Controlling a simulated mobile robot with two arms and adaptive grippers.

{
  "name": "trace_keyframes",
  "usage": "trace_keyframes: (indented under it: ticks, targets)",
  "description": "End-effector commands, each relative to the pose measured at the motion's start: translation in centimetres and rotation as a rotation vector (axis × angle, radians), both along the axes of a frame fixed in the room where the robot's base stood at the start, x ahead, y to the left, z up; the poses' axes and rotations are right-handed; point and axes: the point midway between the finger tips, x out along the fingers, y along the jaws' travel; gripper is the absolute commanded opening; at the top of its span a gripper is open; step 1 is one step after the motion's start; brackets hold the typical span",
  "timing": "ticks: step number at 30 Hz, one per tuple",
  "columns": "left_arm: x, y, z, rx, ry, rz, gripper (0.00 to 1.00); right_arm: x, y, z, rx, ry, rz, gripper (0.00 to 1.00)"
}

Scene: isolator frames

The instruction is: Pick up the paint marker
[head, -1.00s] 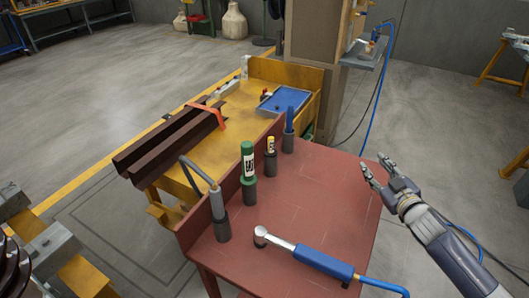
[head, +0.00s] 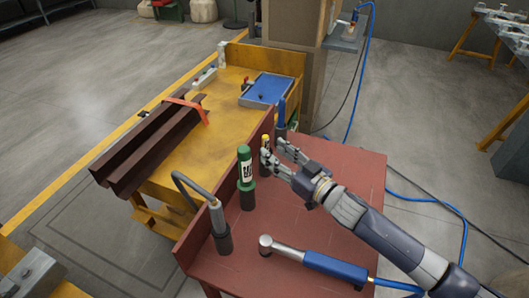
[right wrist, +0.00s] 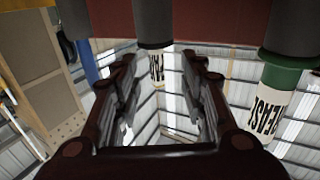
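The paint marker (head: 265,139), a small tube with a yellow cap, stands in a dark holder on the red table; my fingers partly cover it in the head view. In the right wrist view, which looks upside down, its pale labelled body (right wrist: 156,66) shows between and beyond the two fingers. My right gripper (head: 273,151) is open and empty, its fingertips close to the marker. I cannot tell whether they touch it. My left gripper is not in view.
A green grease tube (head: 246,168) stands close to the gripper, and a blue tool (head: 282,109) stands behind. A grey tool with a hose (head: 217,215) and a blue-handled ratchet (head: 335,267) are nearer. The red table's right part (head: 362,180) is clear.

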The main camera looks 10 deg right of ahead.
Motion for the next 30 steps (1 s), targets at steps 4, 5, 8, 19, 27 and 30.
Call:
trace_keyframes:
  ticks: [4,5,8,19,27,30]
  targets:
    - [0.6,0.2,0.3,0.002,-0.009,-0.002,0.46,1.1,0.5,0.0,0.001,0.000,-0.001,0.39]
    - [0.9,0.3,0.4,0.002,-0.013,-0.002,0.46,1.5,0.6,0.0,0.002,0.001,-0.001,0.39]
    - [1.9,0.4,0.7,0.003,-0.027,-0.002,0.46,2.9,1.3,-0.1,0.000,0.000,-0.002,0.39]
    - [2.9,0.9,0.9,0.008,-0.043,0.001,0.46,4.8,2.3,-0.4,-0.001,0.002,-0.001,0.39]
    - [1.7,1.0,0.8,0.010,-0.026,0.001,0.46,4.8,2.3,-0.4,-0.001,0.002,-0.001,0.15]
    - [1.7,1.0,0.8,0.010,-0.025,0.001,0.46,4.8,2.3,-0.4,-0.001,0.002,-0.001,0.15]
